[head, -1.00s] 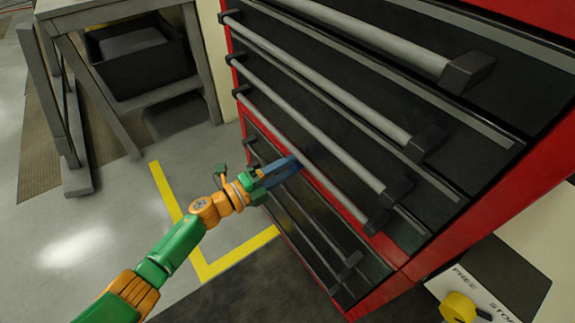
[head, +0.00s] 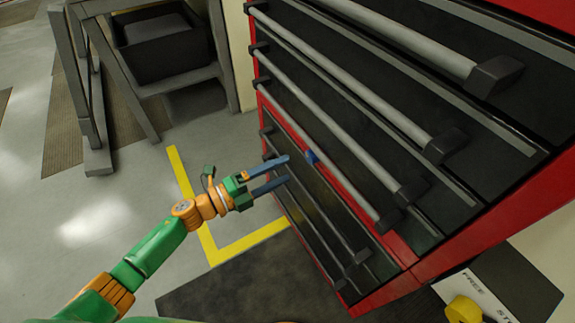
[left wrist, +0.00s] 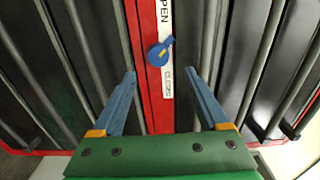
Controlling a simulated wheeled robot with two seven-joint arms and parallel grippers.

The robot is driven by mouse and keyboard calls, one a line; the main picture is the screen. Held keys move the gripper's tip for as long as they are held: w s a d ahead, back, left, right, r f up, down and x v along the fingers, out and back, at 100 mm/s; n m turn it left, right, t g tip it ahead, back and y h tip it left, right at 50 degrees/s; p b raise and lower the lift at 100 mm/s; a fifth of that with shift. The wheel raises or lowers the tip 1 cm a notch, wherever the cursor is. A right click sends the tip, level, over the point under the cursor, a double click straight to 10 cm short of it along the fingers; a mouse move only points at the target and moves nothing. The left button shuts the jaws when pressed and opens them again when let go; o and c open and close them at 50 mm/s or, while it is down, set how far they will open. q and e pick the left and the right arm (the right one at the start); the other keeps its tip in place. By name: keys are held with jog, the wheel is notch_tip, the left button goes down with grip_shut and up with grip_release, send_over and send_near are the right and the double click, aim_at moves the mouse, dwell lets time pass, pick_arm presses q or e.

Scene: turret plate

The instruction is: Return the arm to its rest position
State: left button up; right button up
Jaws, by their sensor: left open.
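My left gripper (head: 286,172) is open and empty in front of the lower drawers of a red and black cabinet. In the left wrist view its two blue fingers (left wrist: 165,82) stand wide apart. Ahead of them is a small blue knob (left wrist: 158,54) on a red strip, between white labels reading OPEN and what looks like CLOSED. The knob also shows in the head view (head: 312,157), just beyond the fingertips and apart from them. My right gripper is not in view.
The cabinet (head: 440,258) has several long grey bar handles that stick out. A yellow knob (head: 463,309) with a FREE label is at the lower right. A grey bench (head: 140,88) with a dark bin (head: 160,40) stands at the upper left. The floor left of my arm is clear.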

pick_arm(q)
jog(key=s+a+f+n+y, duration=0.2)
jog(key=a+f+n+y, duration=0.2)
jog(key=f+n, duration=0.3)
jog(key=s+a+f+n+y, duration=0.3)
jog(key=a+f+n+y, duration=0.15)
jog(key=f, duration=0.45)
jog(key=s+a+f+n+y, duration=0.25)
jog(key=f+n, duration=0.35)
jog(key=f, duration=0.3)
jog(key=s+a+f+n+g+y, duration=0.1)
jog(key=s+f+n+g, duration=0.25)
jog(key=s, duration=0.55)
jog(key=s+f+n+g+y, duration=0.1)
jog(key=s+f+n+g, duration=0.15)
jog(key=s+f, duration=0.45)
jog(key=s+a+f+n+g+y, duration=0.1)
jog(key=s+f+n+g+y, duration=0.15)
jog(key=s, duration=0.85)
notch_tip(320, 180, up, 12)
jog(key=s+g+p, duration=0.1)
jog(key=p, duration=1.1)
jog(key=shift+s+r+h, duration=0.25)
jog(key=shift+s+h, duration=0.15)
jog(key=shift+h, duration=0.05)
